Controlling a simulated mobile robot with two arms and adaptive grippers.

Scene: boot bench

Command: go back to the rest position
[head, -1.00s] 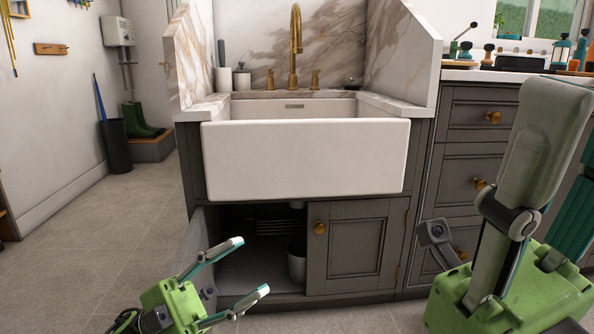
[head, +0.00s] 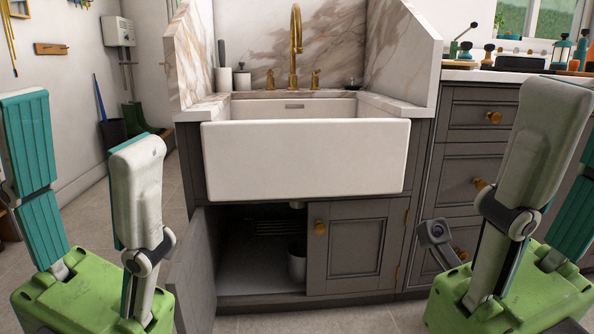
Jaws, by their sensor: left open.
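My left gripper (head: 80,118) stands large at the left edge, close to the camera, with its fingers pointing up. Its two fingers are spread apart with nothing between them, so it is open and empty. My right gripper (head: 568,115) is raised at the right edge. One pale finger shows well, and the other is partly hidden and cut by the frame, so I cannot tell its opening. Both grippers are apart from the sink cabinet.
A white sink (head: 305,160) stands ahead under a brass tap (head: 296,50). Below it, the left cabinet door (head: 192,272) hangs open and the right door (head: 350,250) is shut. A grey pot (head: 297,263) stands inside. Drawers (head: 475,178) are at the right.

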